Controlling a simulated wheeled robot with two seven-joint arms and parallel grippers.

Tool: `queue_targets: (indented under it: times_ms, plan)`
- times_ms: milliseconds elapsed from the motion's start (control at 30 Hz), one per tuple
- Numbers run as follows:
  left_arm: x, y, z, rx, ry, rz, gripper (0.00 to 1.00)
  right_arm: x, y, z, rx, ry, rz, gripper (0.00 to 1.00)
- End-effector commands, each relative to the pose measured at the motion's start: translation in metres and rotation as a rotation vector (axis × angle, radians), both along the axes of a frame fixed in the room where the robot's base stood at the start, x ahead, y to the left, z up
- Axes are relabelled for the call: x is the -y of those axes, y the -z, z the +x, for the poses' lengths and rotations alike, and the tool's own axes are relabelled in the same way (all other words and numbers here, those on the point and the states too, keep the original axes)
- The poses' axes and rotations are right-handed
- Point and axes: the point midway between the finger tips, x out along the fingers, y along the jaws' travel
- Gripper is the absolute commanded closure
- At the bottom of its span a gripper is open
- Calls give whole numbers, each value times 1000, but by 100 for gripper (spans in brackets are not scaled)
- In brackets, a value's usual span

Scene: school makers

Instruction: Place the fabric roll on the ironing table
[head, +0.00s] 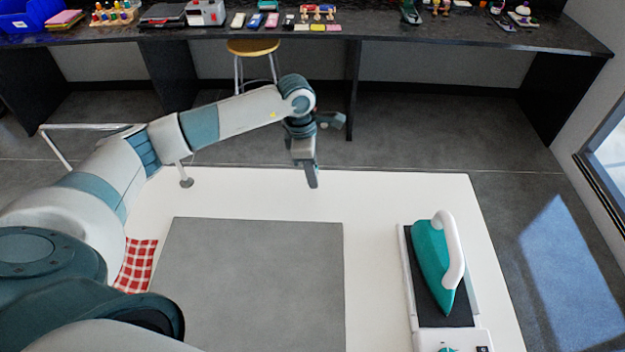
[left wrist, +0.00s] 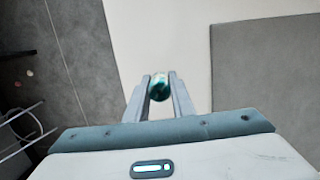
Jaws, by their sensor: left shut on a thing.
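The white ironing table (head: 390,190) fills the lower middle of the head view, with a grey mat (head: 255,285) on it; the left wrist view shows the white top (left wrist: 160,40) too. My left gripper (head: 312,180) points down over the table's far edge. In the left wrist view it (left wrist: 159,95) is shut on a small rounded dark green thing with a pale part (left wrist: 159,88), apparently the fabric roll seen end-on. The roll cannot be made out in the head view. Whether it touches the table, I cannot tell. My right gripper is not in view.
A teal iron (head: 432,265) stands on its rest at the table's right side. A red checked cloth (head: 137,265) lies at the left, partly behind my arm. A stool (head: 253,48) and a dark workbench (head: 370,30) with many items stand beyond.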

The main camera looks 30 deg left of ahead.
Motion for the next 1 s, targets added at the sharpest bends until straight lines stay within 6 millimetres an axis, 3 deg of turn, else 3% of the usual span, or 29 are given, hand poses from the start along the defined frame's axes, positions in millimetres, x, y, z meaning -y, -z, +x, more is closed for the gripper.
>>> queue_targets:
  times_ms: [333,600,1000]
  plan:
    - [0,4,0,-2,-2,0,99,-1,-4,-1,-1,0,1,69]
    - [1,34,-1,-3,-3,0,99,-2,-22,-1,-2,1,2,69]
    - [0,42,0,0,-1,0,99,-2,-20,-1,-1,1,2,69]
